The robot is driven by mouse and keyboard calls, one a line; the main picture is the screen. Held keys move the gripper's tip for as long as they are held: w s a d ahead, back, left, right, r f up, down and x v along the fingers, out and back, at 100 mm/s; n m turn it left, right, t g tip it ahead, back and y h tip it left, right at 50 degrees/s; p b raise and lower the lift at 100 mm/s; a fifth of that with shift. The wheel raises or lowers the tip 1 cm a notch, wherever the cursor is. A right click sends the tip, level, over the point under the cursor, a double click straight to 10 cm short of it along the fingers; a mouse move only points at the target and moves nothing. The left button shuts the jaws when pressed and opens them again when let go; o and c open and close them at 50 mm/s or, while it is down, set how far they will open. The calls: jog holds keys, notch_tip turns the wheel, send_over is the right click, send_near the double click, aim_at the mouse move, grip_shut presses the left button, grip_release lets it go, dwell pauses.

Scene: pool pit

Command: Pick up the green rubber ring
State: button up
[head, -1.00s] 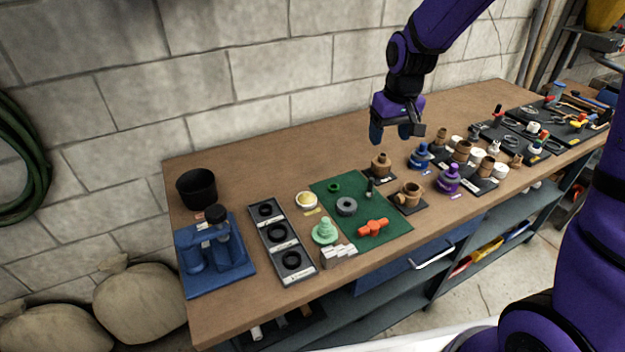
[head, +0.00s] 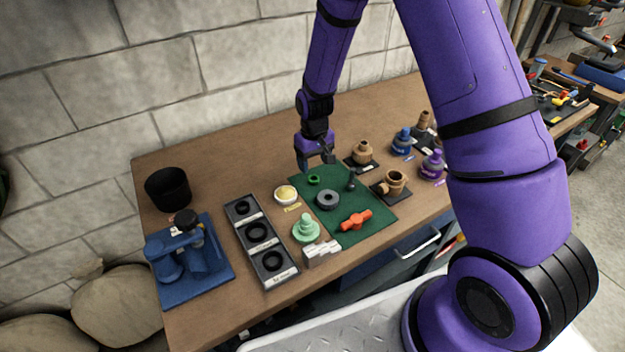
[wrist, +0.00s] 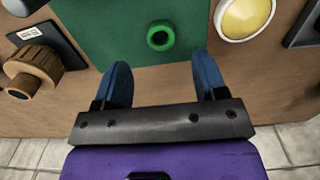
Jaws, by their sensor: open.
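The small green rubber ring (head: 314,180) lies flat on the dark green mat (head: 372,220), near the mat's back left corner. In the wrist view the ring (wrist: 160,36) shows just beyond the blue fingers and between their lines, with nothing in them. My gripper (head: 315,168) hangs above the back edge of the mat, close to the ring. It is open, and its two fingers stand apart in the wrist view (wrist: 164,85). I cannot tell its exact height above the mat.
On the mat lie a grey ring (head: 327,200), an orange-red part (head: 356,220) and a small dark upright piece (head: 351,183). A white dish of yellow stuff (head: 286,194) and a light green stepped part (head: 305,230) stand left. Brown fittings (head: 363,153) stand right. A black pot (head: 168,188) is far left.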

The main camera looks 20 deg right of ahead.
aim_at(314, 175)
jog(key=shift+w+f, duration=0.1)
jog(key=shift+f, duration=2.8)
jog(key=c, duration=1.1)
jog(key=shift+o, duration=0.2)
jog(key=shift+r, duration=0.1)
